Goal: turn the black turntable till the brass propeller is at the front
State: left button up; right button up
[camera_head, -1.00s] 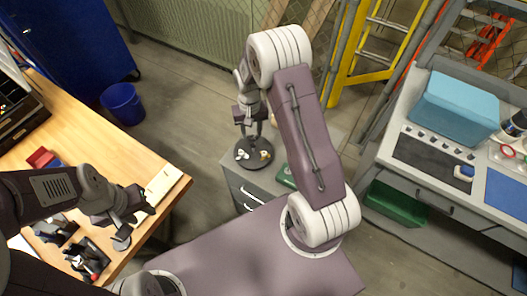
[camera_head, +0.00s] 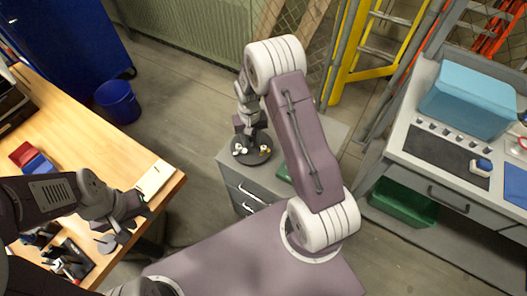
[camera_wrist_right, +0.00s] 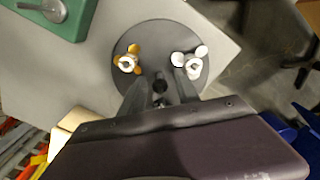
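The black turntable (camera_head: 244,160) lies on a grey cabinet; it also shows in the right wrist view (camera_wrist_right: 160,28). The brass propeller (camera_wrist_right: 133,50) is on the left of the disc in the wrist view, and a white-silver propeller (camera_wrist_right: 199,52) is on the right. In the head view the brass propeller (camera_head: 265,151) is on the right part of the disc. My right gripper (camera_wrist_right: 160,80) is open over the disc, its fingers apart on either side of a small black centre knob (camera_wrist_right: 160,86); contact is unclear. My left gripper (camera_head: 137,207) is over the wooden bench.
A green tray (camera_wrist_right: 72,22) with a grey propeller-like part lies beside the turntable on the grey cabinet (camera_head: 235,178). The wooden bench (camera_head: 95,140) is at left, with a pale block (camera_head: 155,178). A grey workbench with a blue bin (camera_head: 468,100) is at right.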

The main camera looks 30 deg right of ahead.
grip_shut()
jog(key=shift+r+n+p, duration=0.15)
jog(key=shift+n+p, duration=0.2)
jog(key=shift+n, duration=1.35)
jog(key=shift+n+p, duration=0.35)
jog(key=shift+n, duration=1.35)
